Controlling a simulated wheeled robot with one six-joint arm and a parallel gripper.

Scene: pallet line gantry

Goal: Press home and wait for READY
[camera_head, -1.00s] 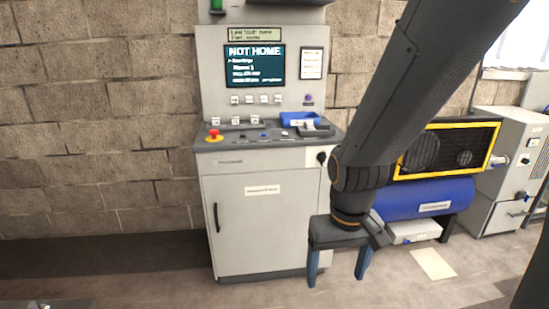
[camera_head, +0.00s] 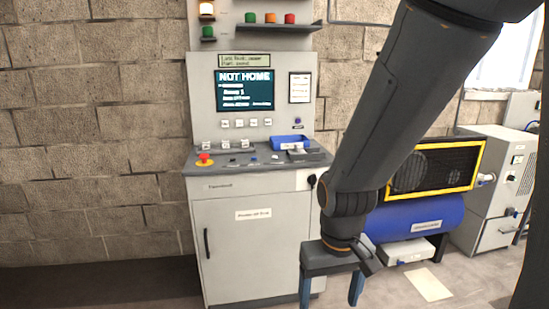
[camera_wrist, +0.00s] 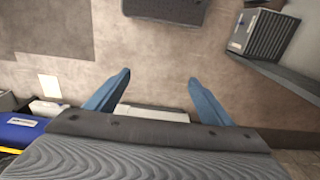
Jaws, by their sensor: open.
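The control cabinet (camera_head: 222,215) stands against the block wall in the head view. Its screen (camera_head: 245,89) reads NOT HOME, with smaller lines below. A row of small labelled buttons (camera_head: 246,123) sits under the screen. The sloped desk holds more labelled switches (camera_head: 223,144) and a red mushroom button (camera_head: 204,158) at its left. The lettering on the buttons is too small to read. My gripper (camera_head: 331,290) hangs pointing down in front of the cabinet's right side, below desk height. It is open and empty, and its blue fingers also show in the wrist view (camera_wrist: 157,85).
A blue tray (camera_head: 289,141) lies on the desk's right end. A shelf above the cabinet carries coloured lamps or caps (camera_head: 270,18). A blue tank (camera_head: 415,217) with a yellow-framed guard (camera_head: 436,168) stands to the right.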

